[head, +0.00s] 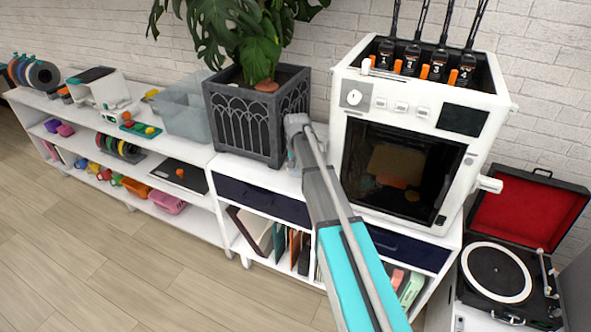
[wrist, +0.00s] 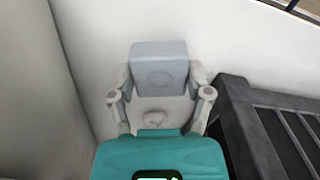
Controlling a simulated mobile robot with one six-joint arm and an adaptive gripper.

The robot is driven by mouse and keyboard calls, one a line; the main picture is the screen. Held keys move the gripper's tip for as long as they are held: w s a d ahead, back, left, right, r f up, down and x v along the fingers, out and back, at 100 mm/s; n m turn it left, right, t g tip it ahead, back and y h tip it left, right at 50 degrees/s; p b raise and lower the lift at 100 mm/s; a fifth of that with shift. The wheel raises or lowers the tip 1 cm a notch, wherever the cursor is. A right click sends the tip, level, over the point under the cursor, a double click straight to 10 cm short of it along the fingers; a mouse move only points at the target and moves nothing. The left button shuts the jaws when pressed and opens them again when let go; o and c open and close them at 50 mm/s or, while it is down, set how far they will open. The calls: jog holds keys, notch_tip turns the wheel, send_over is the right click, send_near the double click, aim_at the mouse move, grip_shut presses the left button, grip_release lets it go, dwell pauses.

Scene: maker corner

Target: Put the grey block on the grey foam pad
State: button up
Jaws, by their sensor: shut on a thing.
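A light grey block (wrist: 160,65) shows in the wrist view, held between the two grey fingertips of my gripper (wrist: 160,82). The fingers touch the block's left and right sides. What lies directly under the block is a plain white surface, and I cannot tell the gap to it. In the head view my arm reaches down between the dark planter and the white oven-like machine, and it hides most of the gripper and block. I cannot make out the grey foam pad in either view.
The dark planter (head: 243,125) with a leafy plant stands close left of my arm; its edge shows in the wrist view (wrist: 275,125). The white machine (head: 403,215) stands close right. Clear bins (head: 185,118) and a record player (head: 497,272) are farther off.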

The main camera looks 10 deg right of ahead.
aim_at(297, 169)
notch_tip(297, 169, up, 14)
jog(key=p, duration=1.3)
jog(key=shift+f, duration=0.1)
jog(key=shift+a, duration=0.1)
dwell(0.6)
